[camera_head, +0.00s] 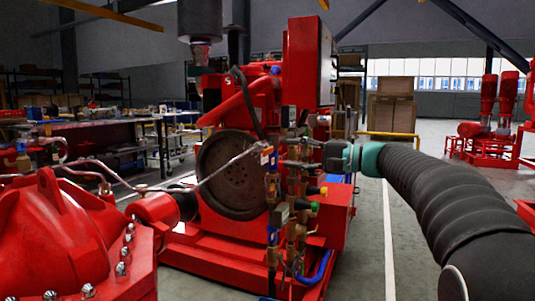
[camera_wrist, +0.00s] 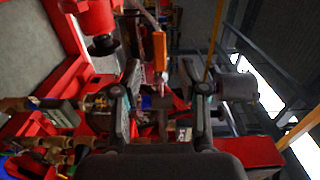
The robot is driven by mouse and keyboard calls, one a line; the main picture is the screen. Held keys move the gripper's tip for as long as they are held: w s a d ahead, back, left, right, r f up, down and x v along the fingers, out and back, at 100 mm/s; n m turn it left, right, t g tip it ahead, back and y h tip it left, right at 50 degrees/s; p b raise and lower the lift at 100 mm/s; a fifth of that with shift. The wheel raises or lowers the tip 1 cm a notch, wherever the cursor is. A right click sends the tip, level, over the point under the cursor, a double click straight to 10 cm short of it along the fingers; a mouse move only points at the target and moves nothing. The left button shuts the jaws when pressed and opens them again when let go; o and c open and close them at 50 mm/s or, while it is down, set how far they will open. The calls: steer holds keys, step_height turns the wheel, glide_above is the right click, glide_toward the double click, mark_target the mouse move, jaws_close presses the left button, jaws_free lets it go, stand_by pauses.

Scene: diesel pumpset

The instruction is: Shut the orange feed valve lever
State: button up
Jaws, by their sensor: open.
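An orange lever (camera_wrist: 159,50) stands out in the wrist view, just beyond the fingertips and roughly in line with the gap between them. In the head view a small orange piece (camera_head: 266,156) sits at the top of the valve stack, just left of my gripper; I cannot tell for sure that it is the same lever. My gripper (camera_wrist: 160,76) is open, its two fingers apart with nothing clearly held. In the head view my gripper (camera_head: 296,153) reaches in from the right, and its fingertips are hard to make out against the pipework.
The valve and pipe stack (camera_head: 290,215) stands below my gripper. The red pumpset (camera_head: 310,60) rises close behind, with a dark flywheel (camera_head: 232,175) at the left. A red housing (camera_head: 50,240) fills the lower left. The floor (camera_head: 365,240) on the right is clear.

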mark_target(269, 152)
steer(key=x, duration=0.7)
steer(key=shift+f, duration=0.1)
jaws_close()
